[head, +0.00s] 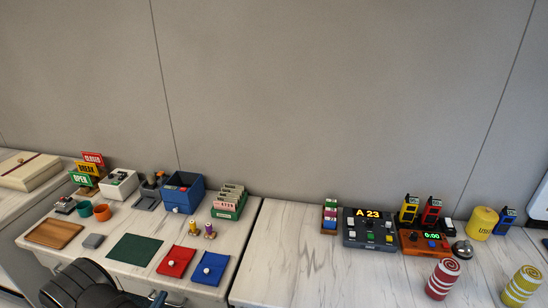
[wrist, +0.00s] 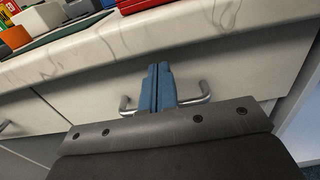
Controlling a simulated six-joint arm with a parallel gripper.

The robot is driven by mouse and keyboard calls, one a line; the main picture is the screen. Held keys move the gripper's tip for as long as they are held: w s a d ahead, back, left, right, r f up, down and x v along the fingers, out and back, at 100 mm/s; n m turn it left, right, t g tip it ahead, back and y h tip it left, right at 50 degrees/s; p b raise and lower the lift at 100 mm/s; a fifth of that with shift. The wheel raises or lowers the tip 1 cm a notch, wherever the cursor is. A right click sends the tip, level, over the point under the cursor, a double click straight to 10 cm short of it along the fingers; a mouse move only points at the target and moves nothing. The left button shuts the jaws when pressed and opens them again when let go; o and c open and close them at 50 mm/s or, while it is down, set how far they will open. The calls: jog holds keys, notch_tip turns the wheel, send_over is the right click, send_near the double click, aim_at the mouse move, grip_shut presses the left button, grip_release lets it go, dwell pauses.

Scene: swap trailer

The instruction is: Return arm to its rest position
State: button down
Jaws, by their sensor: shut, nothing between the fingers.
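My gripper (wrist: 160,68) shows in the wrist view with its two blue fingers shut together and empty. It is in front of a pale drawer front with a metal handle (wrist: 195,98), below the counter edge. I cannot tell whether the fingers touch the handle. In the head view my dark arm is at the bottom left, in front of the left counter (head: 135,272). The fingers are mostly hidden there, with a small blue part (head: 157,298) showing.
The left counter holds a wooden tray (head: 54,234), a green mat (head: 135,249), red (head: 175,262) and blue (head: 210,268) cloths, and a blue box (head: 184,194). The right counter carries a display panel (head: 369,229) and striped rolls (head: 442,279). Its front left is clear.

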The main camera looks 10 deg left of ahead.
jog(key=shift+w, duration=1.3)
jog(key=c, duration=2.1)
grip_release()
